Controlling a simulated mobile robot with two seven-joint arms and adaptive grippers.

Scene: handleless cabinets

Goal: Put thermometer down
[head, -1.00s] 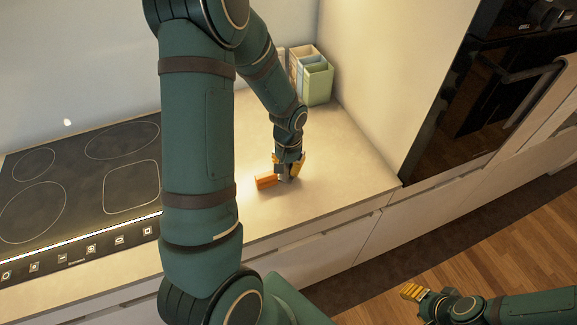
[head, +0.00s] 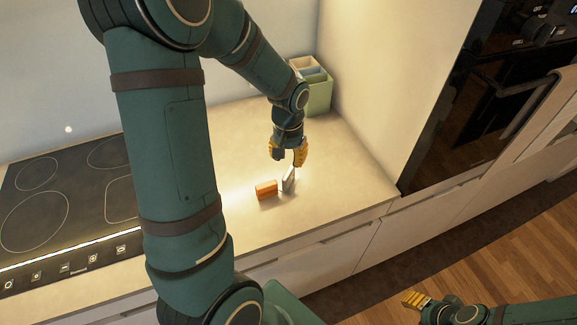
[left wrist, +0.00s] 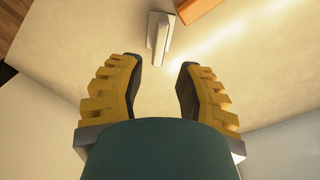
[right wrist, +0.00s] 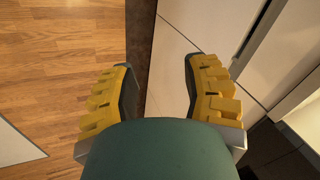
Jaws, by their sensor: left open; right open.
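The thermometer, a small grey-white upright piece (head: 289,180), stands on the counter beside an orange block (head: 266,190). It also shows in the left wrist view (left wrist: 159,36), beyond the fingertips. My left gripper (head: 287,152) is open just above and behind the thermometer and apart from it. In the left wrist view nothing is between its yellow fingers (left wrist: 160,80). My right gripper (head: 415,299) is open and empty, low over the floor in front of the cabinets; its fingers (right wrist: 160,75) are spread in the right wrist view.
A cooktop (head: 60,205) lies at the left of the counter. A green compartmented holder (head: 318,95) stands at the back by the side wall. Bare counter (head: 340,180) lies right of the thermometer. A dark oven (head: 470,90) is at the right.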

